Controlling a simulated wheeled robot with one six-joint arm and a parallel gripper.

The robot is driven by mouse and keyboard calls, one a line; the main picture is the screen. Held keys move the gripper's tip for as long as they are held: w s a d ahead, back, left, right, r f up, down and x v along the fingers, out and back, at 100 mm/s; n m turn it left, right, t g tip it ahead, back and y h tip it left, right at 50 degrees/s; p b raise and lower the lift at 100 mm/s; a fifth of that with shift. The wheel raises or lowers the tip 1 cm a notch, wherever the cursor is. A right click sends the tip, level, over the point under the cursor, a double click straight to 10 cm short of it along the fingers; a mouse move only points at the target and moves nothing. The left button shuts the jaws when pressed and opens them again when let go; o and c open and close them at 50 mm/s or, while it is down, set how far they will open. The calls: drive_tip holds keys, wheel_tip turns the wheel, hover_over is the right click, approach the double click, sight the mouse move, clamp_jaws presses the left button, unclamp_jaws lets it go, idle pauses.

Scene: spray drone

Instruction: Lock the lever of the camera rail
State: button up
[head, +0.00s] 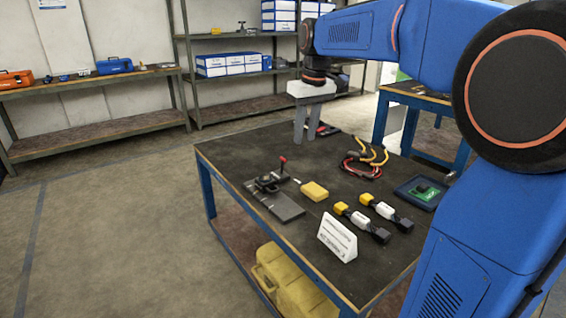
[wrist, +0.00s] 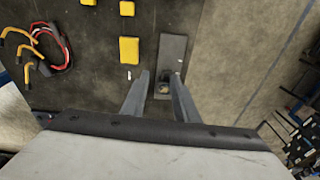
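The camera rail (head: 280,204) is a flat grey plate on the dark table, with a black clamp (head: 266,183) at its far end. Its lever (head: 283,165) has a red knob and stands roughly upright in the head view. The rail also shows in the wrist view (wrist: 172,52), running up from between my fingers. My gripper (head: 304,138) points down above the table, beyond the lever in the head view. In the wrist view my gripper (wrist: 160,75) is open, with a gap between its fingers and nothing held. The red knob cannot be made out there.
A yellow block (head: 314,191) lies right of the rail. Red and yellow cables (head: 364,163), two yellow-white-black connectors (head: 362,222), a white sign (head: 338,237) and a dark tray (head: 422,192) are on the same table. The table's left edge is close to the rail.

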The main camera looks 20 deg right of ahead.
drive_tip(key=w+d+n+g, duration=0.1)
drive_tip(key=w, duration=1.2)
drive_tip(key=n+g, duration=0.1)
drive_tip(key=n, duration=0.1)
approach(283, 161)
drive_tip(key=shift+y, duration=0.3)
drive_tip(key=f, duration=1)
drive_tip(key=shift+w+a+f, duration=0.2)
drive_tip(key=shift+w+f, duration=0.1)
drive_tip(key=shift+w, duration=0.1)
